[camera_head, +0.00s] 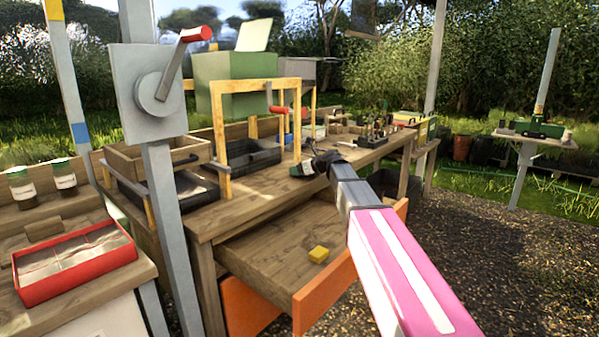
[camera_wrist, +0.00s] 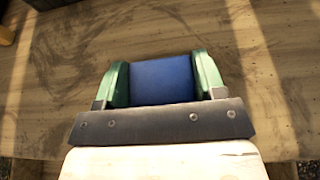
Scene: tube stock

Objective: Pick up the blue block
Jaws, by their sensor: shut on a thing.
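The blue block (camera_wrist: 162,80) sits between the two green fingers of my gripper (camera_wrist: 162,82) in the wrist view. The fingers touch it on its left and right sides, and my gripper is shut on it. Wooden boards show behind the block; I cannot tell whether it touches them. In the head view my gripper (camera_head: 304,168) is over the workbench top (camera_head: 262,192), right of the yellow frame. The block is not clearly visible there.
An open drawer (camera_head: 270,250) with a small yellow block (camera_head: 318,254) juts out below the bench. A yellow frame (camera_head: 219,140) and a black tray (camera_head: 250,158) stand left of my gripper. A red tray (camera_head: 75,262) and a grey post with a crank (camera_head: 160,90) are further left.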

